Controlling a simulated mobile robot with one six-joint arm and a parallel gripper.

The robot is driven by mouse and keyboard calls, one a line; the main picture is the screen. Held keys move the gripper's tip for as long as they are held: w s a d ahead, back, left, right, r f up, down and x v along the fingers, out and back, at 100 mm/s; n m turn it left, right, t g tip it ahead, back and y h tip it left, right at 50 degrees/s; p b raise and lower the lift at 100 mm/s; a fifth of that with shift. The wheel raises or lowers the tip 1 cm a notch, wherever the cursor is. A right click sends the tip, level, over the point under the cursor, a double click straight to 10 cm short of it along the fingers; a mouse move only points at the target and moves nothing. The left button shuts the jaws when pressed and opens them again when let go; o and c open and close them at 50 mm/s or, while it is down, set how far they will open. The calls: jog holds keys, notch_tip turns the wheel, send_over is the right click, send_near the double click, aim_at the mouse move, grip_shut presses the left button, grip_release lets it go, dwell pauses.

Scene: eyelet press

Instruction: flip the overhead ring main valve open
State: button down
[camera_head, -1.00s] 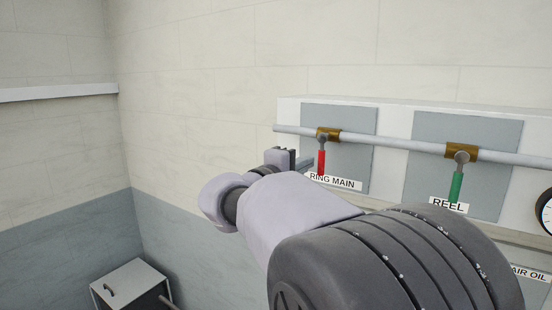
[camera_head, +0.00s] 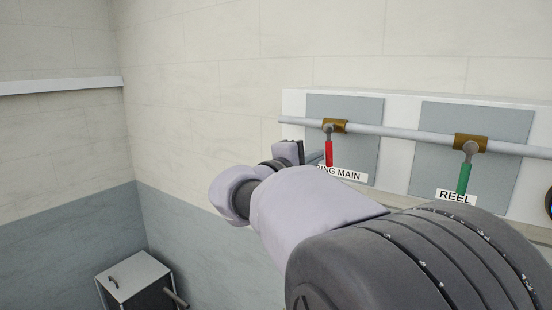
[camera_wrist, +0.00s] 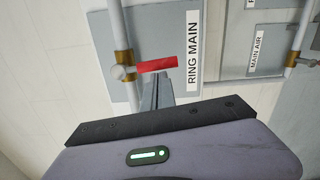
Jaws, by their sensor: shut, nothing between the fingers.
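The ring main valve has a brass body (camera_head: 335,126) on the overhead pipe, with a red lever (camera_head: 329,153) hanging down from it. In the wrist view the red lever (camera_wrist: 157,65) points right from the brass body (camera_wrist: 123,62), across the pipe. My gripper (camera_head: 318,158) is at the left of the lever in the head view, its fingertips close to the lever's lower part. In the wrist view my gripper's fingers (camera_wrist: 157,80) are together and empty, just below the red lever. I cannot tell whether they touch it.
The RING MAIN label (camera_wrist: 193,55) is close beyond the lever's end. A second valve with a green lever (camera_head: 464,178) hangs on the same pipe (camera_head: 400,132) to the right, above a REEL label. The wall left of the panel is bare.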

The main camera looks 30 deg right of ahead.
jog(key=s+n+b, duration=0.1)
jog(key=n+b, duration=0.1)
jog(key=n, duration=0.1)
jog(key=shift+s+d+f, duration=0.2)
jog(key=shift+s+d, duration=0.2)
jog(key=n, duration=0.1)
jog(key=s+n, duration=0.1)
jog(key=s+n+b, duration=0.1)
jog(key=n, duration=0.1)
jog(key=shift+d+r, duration=0.35)
jog(key=shift+d, duration=0.05)
jog(key=s+r+n, duration=0.1)
jog(key=n, duration=0.2)
jog(key=s+d+r+n+p, duration=0.1)
jog(key=n, duration=0.2)
jog(key=s+r+n, duration=0.1)
jog(key=n, duration=0.2)
jog(key=shift+d+r+t+p, duration=0.2)
jog(key=shift+r+t+p, duration=0.1)
jog(key=shift+t, duration=0.1)
jog(key=shift+s+r, duration=0.1)
jog(key=shift+r, duration=0.1)
jog(key=b, duration=0.6)
send_near(331, 159)
jog(key=s, duration=0.2)
jog(key=s+a, duration=0.1)
jog(key=s, duration=0.2)
jog(key=shift+s+a+r, duration=0.2)
jog(key=shift+s+r, duration=0.1)
